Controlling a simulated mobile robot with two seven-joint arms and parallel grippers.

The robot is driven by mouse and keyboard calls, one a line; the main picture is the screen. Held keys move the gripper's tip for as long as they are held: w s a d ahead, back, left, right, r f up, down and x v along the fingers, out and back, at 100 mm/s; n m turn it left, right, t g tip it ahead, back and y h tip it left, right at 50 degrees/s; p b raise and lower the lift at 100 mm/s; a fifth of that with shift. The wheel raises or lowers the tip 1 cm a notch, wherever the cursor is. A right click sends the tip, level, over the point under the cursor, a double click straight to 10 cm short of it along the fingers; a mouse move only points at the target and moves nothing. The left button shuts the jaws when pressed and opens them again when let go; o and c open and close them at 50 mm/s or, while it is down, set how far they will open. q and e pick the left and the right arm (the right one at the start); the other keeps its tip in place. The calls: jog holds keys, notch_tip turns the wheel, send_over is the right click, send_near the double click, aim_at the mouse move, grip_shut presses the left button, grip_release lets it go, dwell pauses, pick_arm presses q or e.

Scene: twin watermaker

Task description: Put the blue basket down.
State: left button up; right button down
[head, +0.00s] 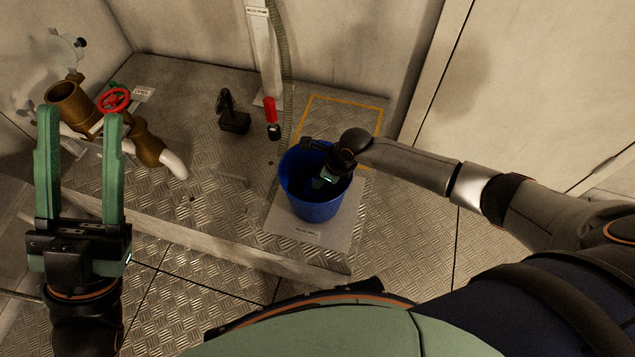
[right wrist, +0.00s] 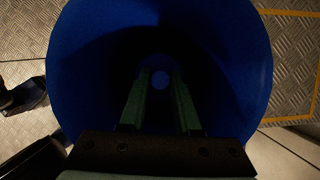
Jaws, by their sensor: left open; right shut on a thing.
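The blue basket (head: 312,209) is a round, open-topped tub over a pale labelled plate (head: 290,232) near the front of the metal platform. It looks roughly upright; I cannot tell whether its base touches the plate. My right gripper (head: 328,180) reaches down inside it and is shut on it. In the right wrist view the basket (right wrist: 70,60) surrounds the gripper fingers (right wrist: 160,82), with a small round blue patch between their tips. The exact grip point is dark. My left gripper (head: 80,115) is open and empty at the left, far from the basket.
A red valve wheel (head: 115,100) and brass pipe (head: 147,146) stand behind my left gripper. A black tool (head: 233,115) and a red-topped item (head: 270,113) are on the platform. A yellow-outlined square (head: 378,125) lies behind the basket. A hose (head: 286,80) runs down the wall.

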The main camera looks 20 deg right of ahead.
jog(key=shift+f, duration=0.25)
jog(key=shift+f, duration=0.1)
jog(key=c, duration=0.6)
grip_release()
